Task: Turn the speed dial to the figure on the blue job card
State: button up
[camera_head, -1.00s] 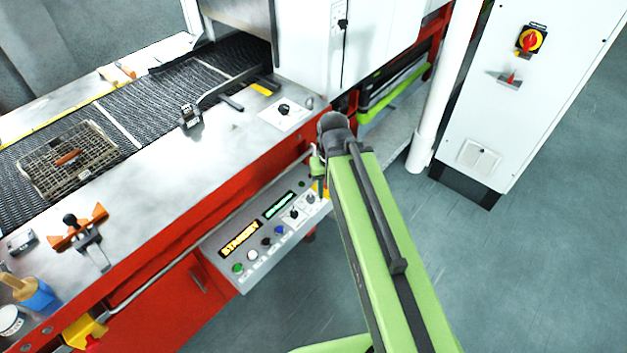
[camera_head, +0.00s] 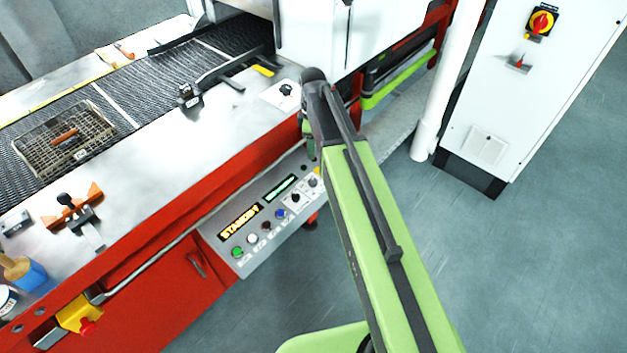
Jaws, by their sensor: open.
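The grey control panel (camera_head: 233,259) is mounted low on the front of the red machine. It has two small black knobs, a lower one (camera_head: 295,198) and an upper one (camera_head: 312,182), beside a row of coloured buttons. Another black dial (camera_head: 286,89) sits on a white plate on the worktop. I cannot tell which is the speed dial; markings are too small to read. I cannot make out a blue job card. My gripper (camera_head: 310,152) shows only as a small part left of my arm, above the panel's right end. It is open, largely hidden by the arm.
An amber display (camera_head: 240,221) reads STANDBY, with a green display (camera_head: 280,188) beside it. The mesh belt (camera_head: 150,92) carries a wire basket (camera_head: 35,150). An orange-handled clamp (camera_head: 72,207) stands on the worktop. A white cabinet (camera_head: 520,100) and post (camera_head: 440,100) stand right.

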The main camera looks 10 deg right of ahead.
aim_at(313, 181)
notch_tip(313, 181, down, 18)
jog(key=b, duration=1.7)
jog(key=shift+r, duration=0.2)
jog(key=shift+r, duration=0.15)
jog(key=shift+s, duration=0.1)
grip_shut()
